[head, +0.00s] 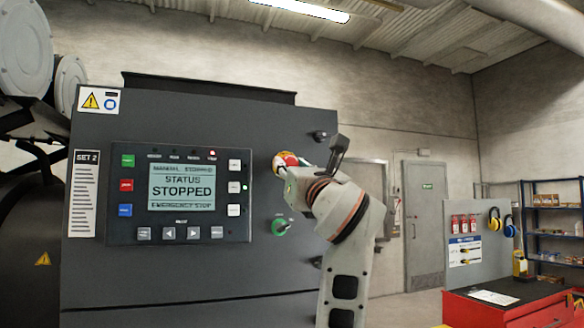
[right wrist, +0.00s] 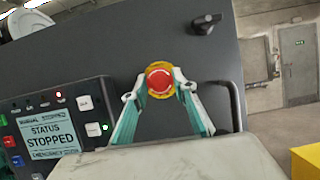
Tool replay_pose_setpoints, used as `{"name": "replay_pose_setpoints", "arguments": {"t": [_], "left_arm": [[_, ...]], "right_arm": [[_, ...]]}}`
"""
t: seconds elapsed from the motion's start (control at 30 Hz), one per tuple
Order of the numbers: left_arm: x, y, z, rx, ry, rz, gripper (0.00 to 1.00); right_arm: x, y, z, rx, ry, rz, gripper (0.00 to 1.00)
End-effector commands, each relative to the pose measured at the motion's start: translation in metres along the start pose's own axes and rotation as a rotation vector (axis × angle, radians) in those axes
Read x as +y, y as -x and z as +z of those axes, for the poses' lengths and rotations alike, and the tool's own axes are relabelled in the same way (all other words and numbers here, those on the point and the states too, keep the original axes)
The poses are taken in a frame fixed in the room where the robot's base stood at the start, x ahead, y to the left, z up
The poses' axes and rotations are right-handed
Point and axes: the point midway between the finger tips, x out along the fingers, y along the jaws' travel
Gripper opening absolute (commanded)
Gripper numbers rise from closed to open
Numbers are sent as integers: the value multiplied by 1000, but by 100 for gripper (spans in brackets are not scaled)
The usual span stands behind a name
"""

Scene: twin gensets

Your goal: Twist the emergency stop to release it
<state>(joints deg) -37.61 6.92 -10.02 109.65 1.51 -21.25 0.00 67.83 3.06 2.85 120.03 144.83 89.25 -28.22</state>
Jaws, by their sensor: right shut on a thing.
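The emergency stop (right wrist: 160,82) is a red mushroom button on a yellow ring, on the dark front of the genset cabinet (head: 200,277). In the head view the emergency stop (head: 287,160) is partly hidden behind my right gripper (head: 289,171). In the right wrist view my right gripper (right wrist: 160,88) has a finger on each side of the red button and is shut on it. The control panel (head: 180,195) beside it has a display (head: 181,187) reading "STATUS STOPPED" and "EMERGENCY STOP". My left gripper is not in view.
A red workbench (head: 490,312) stands at the right, before a grey door (head: 423,225).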

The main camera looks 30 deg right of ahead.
Motion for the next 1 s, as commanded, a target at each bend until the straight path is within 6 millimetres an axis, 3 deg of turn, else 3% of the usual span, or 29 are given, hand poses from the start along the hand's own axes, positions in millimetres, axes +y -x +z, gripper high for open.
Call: {"name": "replay_pose_setpoints", "arguments": {"t": [0.27, 0.6, 1.0], "left_arm": [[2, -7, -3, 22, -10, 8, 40], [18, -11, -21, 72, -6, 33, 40], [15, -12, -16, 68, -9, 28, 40]], "right_arm": [[2, 1, -1, 0, -121, -48, 6], [4, 0, 0, 0, -369, -151, 6], [4, -1, 2, 0, -581, -239, 6]]}}
